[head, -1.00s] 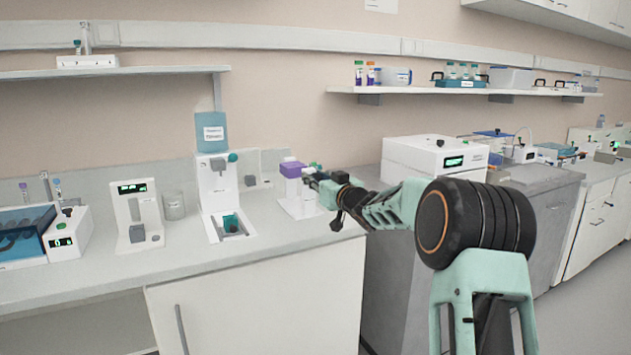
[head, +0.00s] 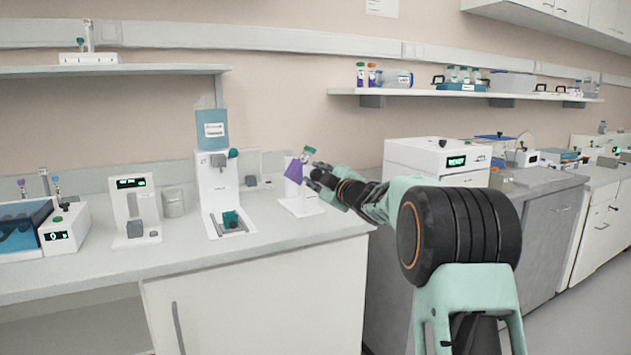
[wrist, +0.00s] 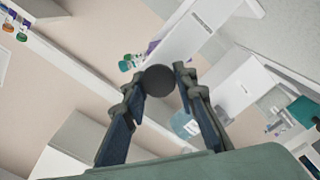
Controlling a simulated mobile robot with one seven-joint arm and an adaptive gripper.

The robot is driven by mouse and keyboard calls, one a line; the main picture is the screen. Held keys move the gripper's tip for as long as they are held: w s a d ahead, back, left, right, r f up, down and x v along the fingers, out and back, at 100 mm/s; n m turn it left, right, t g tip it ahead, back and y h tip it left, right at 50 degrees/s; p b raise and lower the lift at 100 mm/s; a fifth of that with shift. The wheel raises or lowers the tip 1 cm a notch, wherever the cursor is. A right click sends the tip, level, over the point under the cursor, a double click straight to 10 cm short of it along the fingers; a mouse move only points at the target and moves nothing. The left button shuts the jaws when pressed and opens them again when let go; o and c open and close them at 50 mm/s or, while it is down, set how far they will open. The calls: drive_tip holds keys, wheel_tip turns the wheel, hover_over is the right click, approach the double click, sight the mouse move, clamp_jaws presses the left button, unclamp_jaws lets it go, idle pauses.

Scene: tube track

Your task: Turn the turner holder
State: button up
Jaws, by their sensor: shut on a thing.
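The turner holder is a purple block (head: 295,171) on a white upright stand (head: 297,206) on the counter. In the head view the block is tilted, and a tube with a green cap (head: 309,151) leans out of its upper side. My gripper (head: 316,179) is at the stand's right side. In the wrist view its two fingers (wrist: 161,83) are closed on a dark round knob (wrist: 159,79). Behind the knob, that view shows the white stand (wrist: 195,32), a sliver of purple and tubes with coloured caps (wrist: 130,62). The knob's join to the holder is hidden.
A white dispenser with a blue tank (head: 212,130) stands left of the stand. Further left are a small white device (head: 133,208) and a clear beaker (head: 173,202). A white instrument (head: 435,160) stands to the right. The counter's front strip is clear.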

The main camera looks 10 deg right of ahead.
drive_tip(key=n, duration=0.1)
drive_tip(key=n+b, duration=0.1)
drive_tip(key=n, duration=0.1)
drive_tip(key=n+b, duration=0.1)
drive_tip(key=shift+f, duration=0.25)
drive_tip(key=shift+n+b, duration=0.7)
drive_tip(key=shift+n, duration=0.7)
drive_tip(key=o, duration=1.1)
drive_tip(key=shift+r, duration=0.1)
drive_tip(key=shift+s, duration=0.1)
drive_tip(key=v, duration=1.2)
